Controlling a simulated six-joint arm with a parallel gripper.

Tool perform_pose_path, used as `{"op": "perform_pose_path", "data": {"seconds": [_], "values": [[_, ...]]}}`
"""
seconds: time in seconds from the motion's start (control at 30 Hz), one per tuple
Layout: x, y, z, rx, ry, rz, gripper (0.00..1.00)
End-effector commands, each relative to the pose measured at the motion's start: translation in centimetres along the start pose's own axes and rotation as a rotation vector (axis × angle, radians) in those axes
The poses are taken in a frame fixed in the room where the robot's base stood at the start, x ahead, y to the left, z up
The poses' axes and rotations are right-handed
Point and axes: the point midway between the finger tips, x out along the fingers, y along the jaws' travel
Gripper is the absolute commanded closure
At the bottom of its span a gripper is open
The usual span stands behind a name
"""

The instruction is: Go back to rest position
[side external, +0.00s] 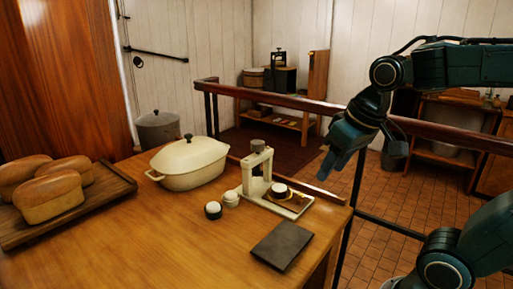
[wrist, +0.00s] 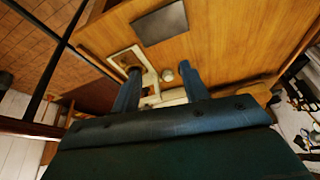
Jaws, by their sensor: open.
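My gripper (side external: 338,168) hangs in the air beyond the table's right edge, above the floor and clear of everything. In the wrist view its two fingers (wrist: 160,75) stand apart with nothing held between them. The wooden table (side external: 140,245) carries a cream press-like device (side external: 256,172) with a tray-like base. A white, dark-ringed round piece (side external: 280,190) sits on that base. Two small round pieces, one dark with a white top (side external: 213,210) and one pale (side external: 231,199), stand left of it. A dark flat slab (side external: 282,245) lies near the front right edge.
A cream lidded pot (side external: 190,165) stands at the table's back. Brown loaves (side external: 50,193) lie on a wooden tray (side external: 85,205) at left. A wooden rail (side external: 275,101) runs behind the table. The tiled floor (side external: 400,190) at right is open.

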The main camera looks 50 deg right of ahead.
Motion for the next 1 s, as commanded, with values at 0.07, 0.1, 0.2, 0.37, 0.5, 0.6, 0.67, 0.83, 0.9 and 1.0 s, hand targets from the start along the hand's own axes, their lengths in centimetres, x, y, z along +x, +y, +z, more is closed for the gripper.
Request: {"op": "perform_pose_path", "data": {"seconds": [0.07,0.1,0.2,0.37,0.5,0.6,0.67,0.83,0.9,1.0], "values": [[-0.5,-0.5,1.5,-0.042,0.028,-0.013,0.55],[-0.6,-0.7,2.2,-0.061,0.040,-0.018,0.55],[-0.8,-1.1,3.7,-0.103,0.068,-0.031,0.55],[-0.9,-1.5,5.4,-0.149,0.098,-0.045,0.55],[-0.8,-1.6,6.0,-0.167,0.109,-0.050,0.55],[-0.8,-1.6,6.1,-0.170,0.110,-0.051,0.55],[-0.8,-1.6,6.1,-0.170,0.110,-0.051,0.55],[-0.8,-1.6,6.1,-0.169,0.109,-0.051,0.55],[-0.8,-1.6,6.1,-0.169,0.109,-0.051,0.55],[-0.8,-1.6,6.1,-0.168,0.109,-0.051,0.55]]}}
